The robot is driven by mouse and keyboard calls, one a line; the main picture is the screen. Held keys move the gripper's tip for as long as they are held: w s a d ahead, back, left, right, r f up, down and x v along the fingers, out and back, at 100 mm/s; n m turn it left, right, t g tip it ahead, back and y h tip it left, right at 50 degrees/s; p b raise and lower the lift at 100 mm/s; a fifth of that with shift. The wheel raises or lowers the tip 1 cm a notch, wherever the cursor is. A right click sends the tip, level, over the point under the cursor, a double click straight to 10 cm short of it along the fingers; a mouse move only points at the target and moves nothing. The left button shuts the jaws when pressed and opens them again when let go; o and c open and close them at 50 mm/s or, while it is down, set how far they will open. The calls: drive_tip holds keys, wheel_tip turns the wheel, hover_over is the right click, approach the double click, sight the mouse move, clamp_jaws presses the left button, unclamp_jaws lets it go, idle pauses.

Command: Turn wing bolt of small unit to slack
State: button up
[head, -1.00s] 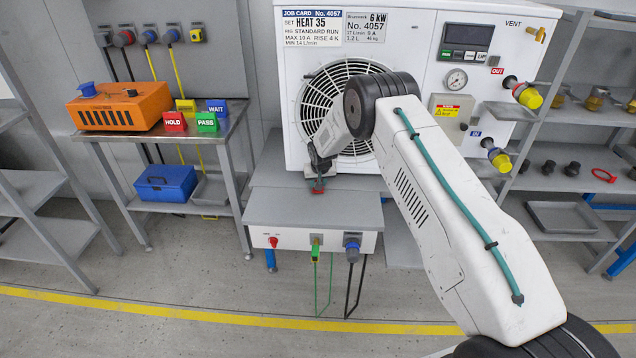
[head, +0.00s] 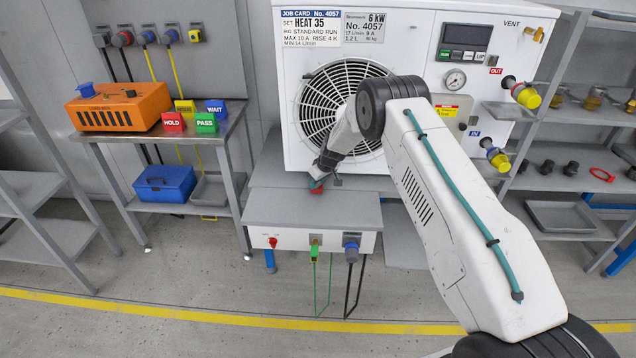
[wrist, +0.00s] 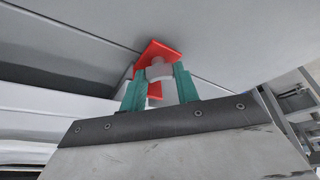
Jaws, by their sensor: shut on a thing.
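The unit (head: 410,150) is a white cabinet with a round fan grille, standing on a grey bench in the head view. The contact is partly hidden.
A grey bench top (head: 310,208) with a red switch and green and blue plugs lies in front. A side table holds an orange box (head: 118,108) and coloured signs. A shelf with fittings (head: 570,165) stands at the right. The floor in front is clear.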

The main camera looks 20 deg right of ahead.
idle(0.3)
drive_tip(key=o, duration=1)
drive_tip(key=v, duration=0.7)
drive_tip(key=shift+s+d+r, duration=0.1)
drive_tip(key=shift+s+r, duration=0.05)
drive_tip(key=shift+r, duration=0.2)
